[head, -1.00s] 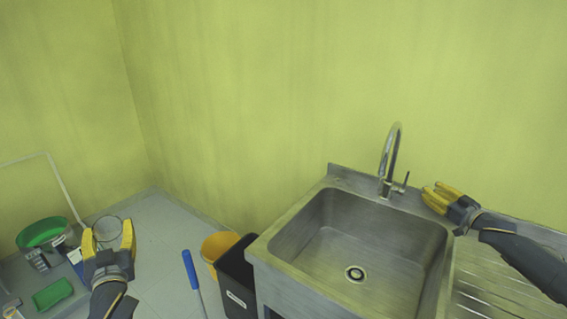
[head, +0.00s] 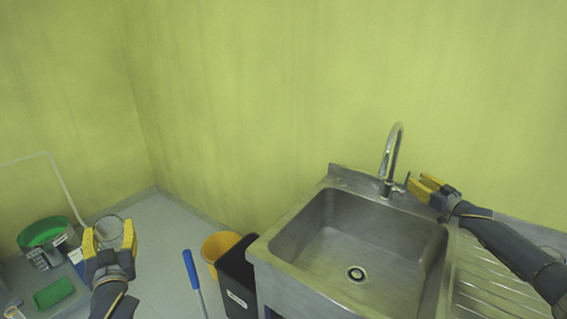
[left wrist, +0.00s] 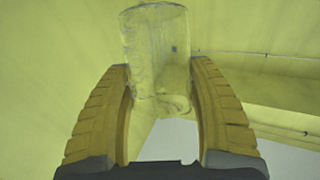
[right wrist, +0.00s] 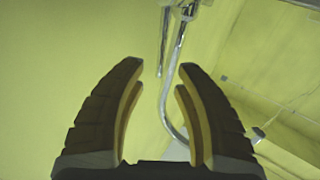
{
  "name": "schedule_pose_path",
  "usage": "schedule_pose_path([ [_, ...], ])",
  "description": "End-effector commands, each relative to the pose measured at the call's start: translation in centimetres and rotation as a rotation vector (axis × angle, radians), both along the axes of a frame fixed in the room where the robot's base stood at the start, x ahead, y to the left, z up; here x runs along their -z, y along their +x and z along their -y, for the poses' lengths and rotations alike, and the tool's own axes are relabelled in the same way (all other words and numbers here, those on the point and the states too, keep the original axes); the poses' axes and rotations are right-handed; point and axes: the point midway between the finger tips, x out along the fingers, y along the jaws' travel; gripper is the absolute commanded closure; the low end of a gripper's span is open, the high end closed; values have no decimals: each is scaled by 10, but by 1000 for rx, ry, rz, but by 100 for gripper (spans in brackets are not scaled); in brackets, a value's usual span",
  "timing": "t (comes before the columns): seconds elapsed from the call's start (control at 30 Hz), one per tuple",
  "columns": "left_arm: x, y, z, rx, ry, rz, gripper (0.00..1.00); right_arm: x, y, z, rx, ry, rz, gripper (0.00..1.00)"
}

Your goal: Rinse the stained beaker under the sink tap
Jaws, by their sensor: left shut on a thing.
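A clear glass beaker (head: 110,227) is held in my left gripper (head: 112,236) at the lower left, away from the sink. In the left wrist view the beaker (left wrist: 156,55) sits between the yellow fingertips, with faint marks on its wall. The steel sink (head: 350,240) is empty, with a drain in its floor. The curved chrome tap (head: 391,155) stands at its back rim, with a small lever on its right. My right gripper (head: 417,188) is open beside the lever. In the right wrist view the tap (right wrist: 166,100) shows between the open fingers.
A ribbed drainboard (head: 495,285) lies right of the sink. A black bin (head: 238,275) and a yellow bin (head: 217,245) stand left of it, near a blue handle (head: 190,270). A green tub (head: 42,232) and a green sponge-like block (head: 54,293) are at far left.

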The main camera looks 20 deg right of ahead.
Motion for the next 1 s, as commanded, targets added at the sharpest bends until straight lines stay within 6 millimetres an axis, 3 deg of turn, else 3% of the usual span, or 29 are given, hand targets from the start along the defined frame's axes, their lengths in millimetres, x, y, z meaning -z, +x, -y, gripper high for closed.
schedule_pose_path([
  [0.53,0,0,0,0,0,1,88,-1,38,1,1,1,2,68],
  [1.0,0,0,0,0,0,1,88,0,47,0,-1,0,0,68],
])
